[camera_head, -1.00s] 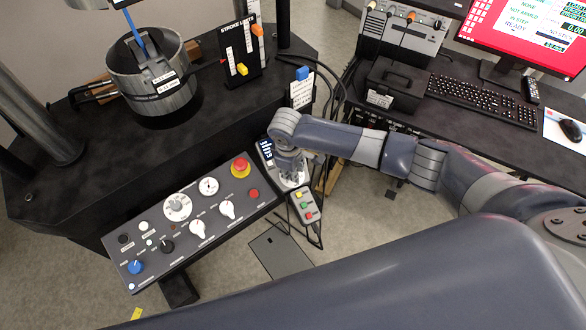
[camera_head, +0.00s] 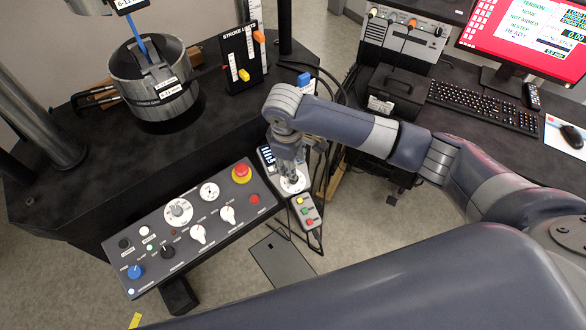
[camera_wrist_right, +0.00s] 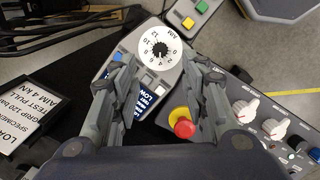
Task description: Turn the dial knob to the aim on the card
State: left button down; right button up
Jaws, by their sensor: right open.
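The dial knob (camera_wrist_right: 160,49) is a small dark knob in the middle of a white numbered dial face marked AIM. It sits on a grey box with a small blue-lit display. In the head view the white dial face (camera_head: 293,182) is partly hidden under my right gripper (camera_head: 288,170). In the right wrist view my right gripper (camera_wrist_right: 163,72) is open, its fingers apart on either side of the view, with the dial beyond the tips. I cannot read the dial's setting. The card (camera_wrist_right: 32,112) at the left reads "TEST PULL" and "AIM 4 kN". My left gripper is out of view.
A red emergency button (camera_wrist_right: 183,127) on a yellow base is close to the right finger. The control panel (camera_head: 190,240) has several white knobs. A small button box (camera_head: 307,212) lies beside the dial. Dark cables run behind my right wrist.

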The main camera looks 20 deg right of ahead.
notch_tip(320, 180, up, 2)
jog(key=shift+s+a+r, duration=0.1)
jog(key=shift+s+r, duration=0.05)
jog(key=shift+r, duration=0.1)
dwell(0.5)
